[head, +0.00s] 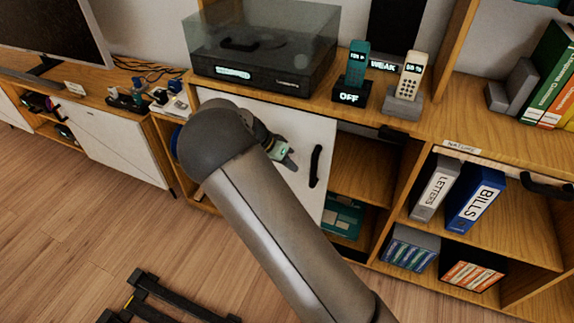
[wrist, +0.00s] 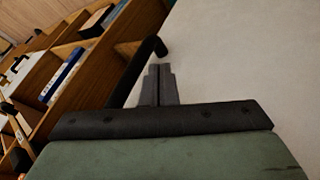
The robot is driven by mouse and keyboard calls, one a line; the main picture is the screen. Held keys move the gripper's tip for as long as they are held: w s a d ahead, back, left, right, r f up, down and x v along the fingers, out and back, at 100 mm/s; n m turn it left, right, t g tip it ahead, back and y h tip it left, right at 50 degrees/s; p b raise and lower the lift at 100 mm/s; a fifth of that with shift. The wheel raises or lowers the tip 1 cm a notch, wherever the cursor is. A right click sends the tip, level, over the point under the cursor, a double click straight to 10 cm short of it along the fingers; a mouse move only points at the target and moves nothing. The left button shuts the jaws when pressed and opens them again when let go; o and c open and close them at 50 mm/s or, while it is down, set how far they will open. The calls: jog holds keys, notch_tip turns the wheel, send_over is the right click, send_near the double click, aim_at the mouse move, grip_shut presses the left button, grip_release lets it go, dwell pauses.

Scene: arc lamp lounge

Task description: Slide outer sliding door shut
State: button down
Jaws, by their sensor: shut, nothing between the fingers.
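A white sliding door (head: 312,135) with an upright black bar handle (head: 316,166) stands in the middle cabinet, covering its left part. To the right of the door the cabinet is open, showing a wooden shelf. My gripper (head: 291,164) is in front of the door, left of the handle, with its fingers together and empty. In the wrist view the shut fingers (wrist: 158,82) lie beside the dark handle (wrist: 143,68), with the pale door face (wrist: 235,60) on the other side. Whether the fingers touch the handle or door is unclear. My arm hides the door's lower left.
A teal box (head: 343,215) sits in the open part of the cabinet. Binders (head: 475,197) and small boxes fill the right cabinet. A record player (head: 265,50) and two phones (head: 354,72) stand on top. A black frame (head: 150,298) lies on the floor.

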jog(key=b+x, duration=0.1)
jog(key=x, duration=0.4)
jog(key=shift+d+f, duration=0.2)
jog(key=shift+f, duration=0.1)
